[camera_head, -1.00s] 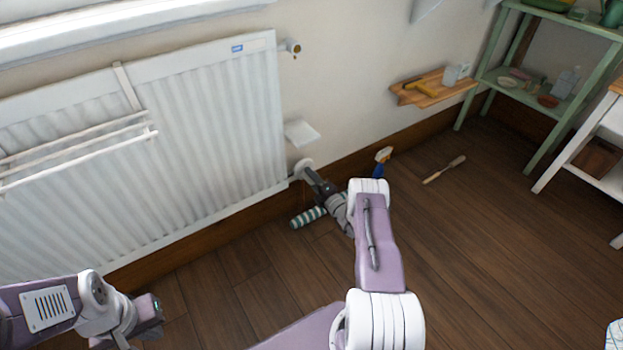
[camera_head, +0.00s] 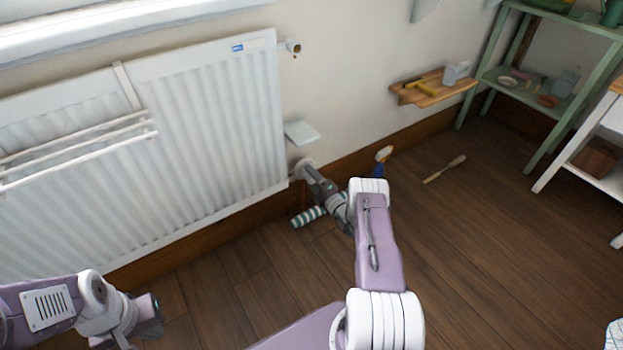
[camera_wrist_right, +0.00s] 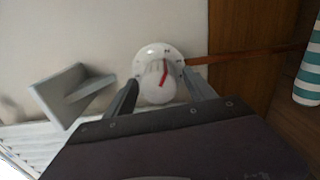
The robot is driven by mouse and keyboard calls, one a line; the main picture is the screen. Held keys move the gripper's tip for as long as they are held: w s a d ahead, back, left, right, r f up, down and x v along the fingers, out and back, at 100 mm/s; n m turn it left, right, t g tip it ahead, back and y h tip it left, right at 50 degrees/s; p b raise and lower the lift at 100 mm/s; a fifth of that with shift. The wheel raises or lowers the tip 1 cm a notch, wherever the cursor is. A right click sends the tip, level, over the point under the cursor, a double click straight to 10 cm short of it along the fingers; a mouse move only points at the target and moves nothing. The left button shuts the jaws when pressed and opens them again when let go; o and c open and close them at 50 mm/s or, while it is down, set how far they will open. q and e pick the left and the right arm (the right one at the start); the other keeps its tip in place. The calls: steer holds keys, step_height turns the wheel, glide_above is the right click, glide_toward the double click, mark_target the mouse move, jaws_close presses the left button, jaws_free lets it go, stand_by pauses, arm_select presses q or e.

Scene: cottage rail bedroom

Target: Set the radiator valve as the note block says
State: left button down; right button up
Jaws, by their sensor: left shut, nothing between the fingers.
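The radiator valve is a white round knob (camera_wrist_right: 158,75) with dark marks and a red pointer mark, low on the wall at the radiator's right end. It also shows in the head view (camera_head: 302,168), partly covered by my right gripper (camera_head: 312,180). In the right wrist view my right gripper (camera_wrist_right: 160,90) has one finger on each side of the knob; I cannot tell whether they touch it. My left gripper (camera_head: 150,315) is shut and empty at the lower left, away from the valve. I cannot make out a readable note block.
The white radiator (camera_head: 210,120) carries a rail (camera_head: 100,145). A small pale ledge (camera_head: 301,132) juts out above the valve. A green-striped roll (camera_head: 308,216), a blue bottle (camera_head: 382,158) and a brush (camera_head: 445,169) are on the floor. A wooden wall shelf (camera_head: 428,98) is at right.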

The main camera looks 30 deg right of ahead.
steer(key=shift+s+r+p, duration=0.1)
steer(key=shift+s+p, duration=0.15)
steer(key=shift+p, duration=0.1)
steer(key=s+p, duration=0.5)
steer(key=s, duration=0.3)
steer(key=shift+s+d, duration=0.3)
steer(key=shift+d, duration=0.05)
